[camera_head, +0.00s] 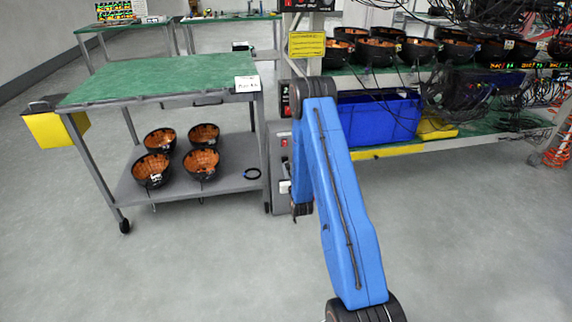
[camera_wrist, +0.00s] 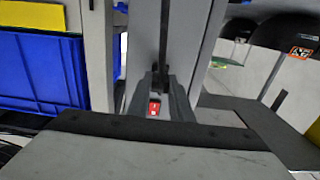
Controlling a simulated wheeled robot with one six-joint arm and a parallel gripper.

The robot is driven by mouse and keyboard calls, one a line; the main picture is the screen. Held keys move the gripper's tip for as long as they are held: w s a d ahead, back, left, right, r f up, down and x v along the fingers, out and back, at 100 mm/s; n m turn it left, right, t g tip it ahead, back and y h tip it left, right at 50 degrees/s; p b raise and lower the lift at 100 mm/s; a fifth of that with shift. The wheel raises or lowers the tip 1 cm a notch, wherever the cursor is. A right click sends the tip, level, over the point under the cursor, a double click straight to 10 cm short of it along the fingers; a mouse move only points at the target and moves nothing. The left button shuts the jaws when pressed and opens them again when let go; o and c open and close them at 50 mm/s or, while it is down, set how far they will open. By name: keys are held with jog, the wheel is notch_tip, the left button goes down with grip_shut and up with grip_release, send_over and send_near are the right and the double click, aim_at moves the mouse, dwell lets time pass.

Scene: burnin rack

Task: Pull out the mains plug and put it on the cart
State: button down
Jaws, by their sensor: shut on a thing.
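The mains plug (camera_wrist: 160,77) is a small dark piece on a black cord, between the fingers of my gripper (camera_wrist: 161,92) in the wrist view. My gripper is shut on it, in front of a grey post or box face with a red switch (camera_wrist: 154,107). I cannot tell whether the plug is still in its socket. In the head view the grey box (camera_head: 281,160) stands between cart and rack, and my arm hides most of the gripper and the plug. The cart (camera_head: 140,78) has a green top, bare apart from a white label at its right corner.
The rack at right carries bowls, cables and a blue crate (camera_head: 372,118). The floor in front is clear.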

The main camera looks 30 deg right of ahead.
jog(key=shift+v, duration=1.6)
jog(key=s+a+f+n+y, duration=0.1)
jog(key=a+y, duration=0.1)
jog(key=a, duration=0.8)
jog(key=s+a+f+n+y, duration=0.1)
jog(key=s+a+n+y, duration=0.1)
jog(key=a, duration=0.9)
jog(key=shift+a+t+y, duration=0.25)
jog(key=shift+t+y, duration=0.05)
jog(key=shift+y, duration=0.2)
